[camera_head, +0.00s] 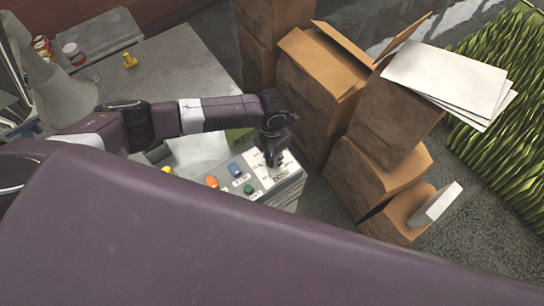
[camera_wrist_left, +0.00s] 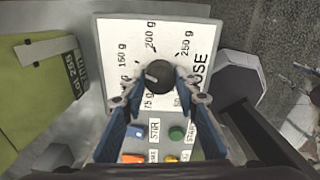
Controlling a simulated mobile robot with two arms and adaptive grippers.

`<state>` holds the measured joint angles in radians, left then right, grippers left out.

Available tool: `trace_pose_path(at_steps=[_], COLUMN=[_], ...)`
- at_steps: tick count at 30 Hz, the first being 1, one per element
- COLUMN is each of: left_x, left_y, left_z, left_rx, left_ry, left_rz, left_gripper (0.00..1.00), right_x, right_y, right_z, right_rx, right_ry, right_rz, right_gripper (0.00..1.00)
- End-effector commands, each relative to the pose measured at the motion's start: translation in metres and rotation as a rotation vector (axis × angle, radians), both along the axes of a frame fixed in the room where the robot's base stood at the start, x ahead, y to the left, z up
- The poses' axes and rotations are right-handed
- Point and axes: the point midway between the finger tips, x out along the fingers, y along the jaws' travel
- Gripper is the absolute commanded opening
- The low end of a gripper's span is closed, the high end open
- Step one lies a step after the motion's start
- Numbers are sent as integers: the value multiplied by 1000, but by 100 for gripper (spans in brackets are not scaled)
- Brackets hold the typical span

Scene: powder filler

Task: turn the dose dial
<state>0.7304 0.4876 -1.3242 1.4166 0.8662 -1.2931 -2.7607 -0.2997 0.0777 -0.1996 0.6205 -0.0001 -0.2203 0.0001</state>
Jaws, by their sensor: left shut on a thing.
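The dose dial (camera_wrist_left: 159,75) is a dark round knob with a pale pointer mark, on a white panel (camera_wrist_left: 118,38) printed with gram marks and the word DOSE. In the left wrist view my left gripper (camera_wrist_left: 160,82) has its two fingers against both sides of the knob, shut on it. In the head view my left gripper (camera_head: 272,150) reaches down onto the panel (camera_head: 258,180) and hides the dial. Blue, green, orange and yellow buttons sit on the panel below the dial. My right gripper is not in either view.
Stacked cardboard boxes (camera_head: 315,95) stand close to the right of the panel, with white sheets (camera_head: 445,75) on top. A grey table (camera_head: 165,80) extends behind my left arm. A yellow-green labelled thing (camera_wrist_left: 35,105) lies left of the panel.

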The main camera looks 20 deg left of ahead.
Motion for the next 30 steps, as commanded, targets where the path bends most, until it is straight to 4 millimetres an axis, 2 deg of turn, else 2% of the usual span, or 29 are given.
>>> trace_pose_path(at_steps=[17,18,22,30], left_x=[2,2,1,1], left_y=[0,0,0,0], left_z=[1,1,1,1], left_rx=[0,-1,0,0], left_ry=[-4,-3,-2,-1], left_rz=[-32,-32,-32,-32], left_gripper=[4,31,46,46], right_x=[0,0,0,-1], right_y=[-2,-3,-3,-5], right_z=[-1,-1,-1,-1], right_rx=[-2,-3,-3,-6], right_ry=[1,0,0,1], right_rz=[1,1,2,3], right_gripper=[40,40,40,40])
